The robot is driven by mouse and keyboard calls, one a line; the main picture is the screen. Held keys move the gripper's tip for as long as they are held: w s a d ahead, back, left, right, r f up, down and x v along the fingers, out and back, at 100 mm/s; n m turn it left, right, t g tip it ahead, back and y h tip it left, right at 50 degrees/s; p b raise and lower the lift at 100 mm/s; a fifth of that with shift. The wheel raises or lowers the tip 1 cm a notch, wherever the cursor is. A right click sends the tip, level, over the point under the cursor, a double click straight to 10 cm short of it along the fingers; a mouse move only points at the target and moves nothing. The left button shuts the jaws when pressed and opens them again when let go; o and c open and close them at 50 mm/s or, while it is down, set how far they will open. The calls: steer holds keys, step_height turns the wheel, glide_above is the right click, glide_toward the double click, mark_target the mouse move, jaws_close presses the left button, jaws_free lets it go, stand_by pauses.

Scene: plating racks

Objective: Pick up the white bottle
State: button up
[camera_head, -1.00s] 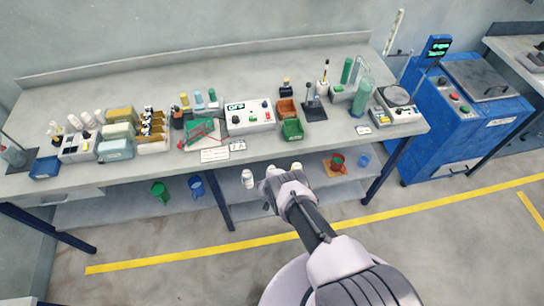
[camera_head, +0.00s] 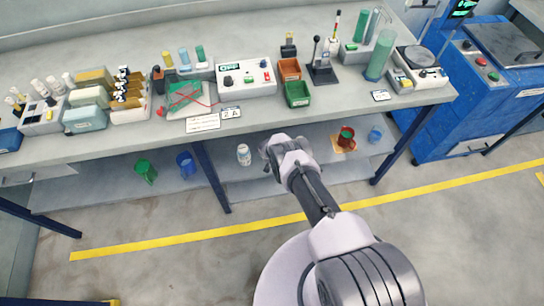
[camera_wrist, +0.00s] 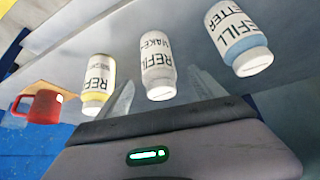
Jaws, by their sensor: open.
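Three white bottles with printed labels stand on the lower shelf. In the wrist view, the plain white bottle (camera_wrist: 158,66) is in the middle, labelled "REFILL MAKE…". One with a yellow band (camera_wrist: 97,85) is to its left, and one with a blue band (camera_wrist: 238,40) is to its right. The blue-banded bottle also shows in the head view (camera_head: 244,155), left of my gripper (camera_head: 269,150). The other two are hidden there by my arm. In the wrist view, my gripper (camera_wrist: 160,88) is open, its fingers on either side of the middle bottle; contact cannot be told.
The workbench top (camera_head: 330,115) overhangs the shelf (camera_head: 220,180). A red mug (camera_head: 346,137) and a blue cup (camera_head: 375,134) stand right of my gripper; a green mug (camera_head: 146,171) and a blue mug (camera_head: 186,164) stand left. Table legs (camera_head: 212,177) frame the shelf.

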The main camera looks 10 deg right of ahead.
steer(key=b+x, duration=0.4)
steer(key=b, duration=0.5)
steer(key=shift+w+d+f, duration=0.2)
steer(key=shift+w+f, duration=0.05)
steer(key=shift+w, duration=0.05)
steer(key=shift+w+f+b, duration=0.1)
steer(key=shift+w+b, duration=0.15)
steer(key=shift+b, duration=0.65)
jaws_close()
